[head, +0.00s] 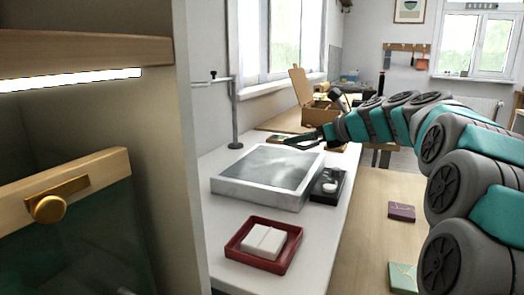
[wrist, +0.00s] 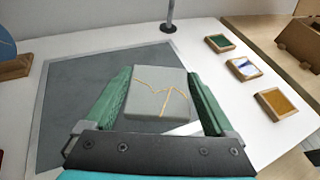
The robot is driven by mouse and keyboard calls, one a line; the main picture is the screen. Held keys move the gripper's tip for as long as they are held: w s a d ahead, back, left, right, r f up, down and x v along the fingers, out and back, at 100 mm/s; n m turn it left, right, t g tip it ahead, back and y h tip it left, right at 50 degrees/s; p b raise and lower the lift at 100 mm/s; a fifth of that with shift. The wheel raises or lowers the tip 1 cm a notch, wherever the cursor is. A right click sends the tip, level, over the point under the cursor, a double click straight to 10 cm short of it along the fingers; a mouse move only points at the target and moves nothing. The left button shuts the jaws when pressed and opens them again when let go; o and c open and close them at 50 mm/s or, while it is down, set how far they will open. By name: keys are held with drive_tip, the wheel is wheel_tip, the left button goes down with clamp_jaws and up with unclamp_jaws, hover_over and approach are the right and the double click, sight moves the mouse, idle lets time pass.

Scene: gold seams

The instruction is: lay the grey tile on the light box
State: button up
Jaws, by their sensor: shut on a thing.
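A square grey tile with gold seams (wrist: 159,96) is held between the two green fingers of my gripper (wrist: 160,74) in the wrist view. In the head view my gripper (head: 303,141) is over the back right part of the light box, and the tile cannot be made out there. The light box (head: 255,196) is a low box with a pale frame and a grey top, standing on the white bench. Its grey top (wrist: 75,105) spreads below and left of the tile in the wrist view. The gap between tile and top is hard to judge.
A red tray (head: 238,254) with white blocks stands in front of the light box. A black tray (head: 325,197) is at its right. A thin metal stand (head: 235,120) rises behind. Small framed squares in green (wrist: 218,43), blue-white (wrist: 243,68) and amber (wrist: 278,104) lie at right.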

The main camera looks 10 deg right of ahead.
hover_over(264, 155)
drive_tip(key=shift+d+f, duration=0.3)
drive_tip(key=shift+f, duration=0.2)
drive_tip(key=shift+w+a+f+b, duration=0.15)
drive_tip(key=shift+w+a+f, duration=0.05)
drive_tip(key=shift+f, duration=0.75)
drive_tip(key=shift+w+a+f+b, duration=0.15)
drive_tip(key=shift+f, duration=0.75)
drive_tip(key=o, duration=1.2)
drive_tip(key=shift+f, duration=0.1)
drive_tip(key=shift+s+d+r, duration=0.1)
drive_tip(key=shift+s+r, duration=0.05)
drive_tip(key=shift+r, duration=0.05)
drive_tip(key=v, duration=1.1)
drive_tip(key=shift+s+d+r, duration=0.1)
drive_tip(key=shift+s+d, duration=0.05)
drive_tip(key=shift+s, duration=0.15)
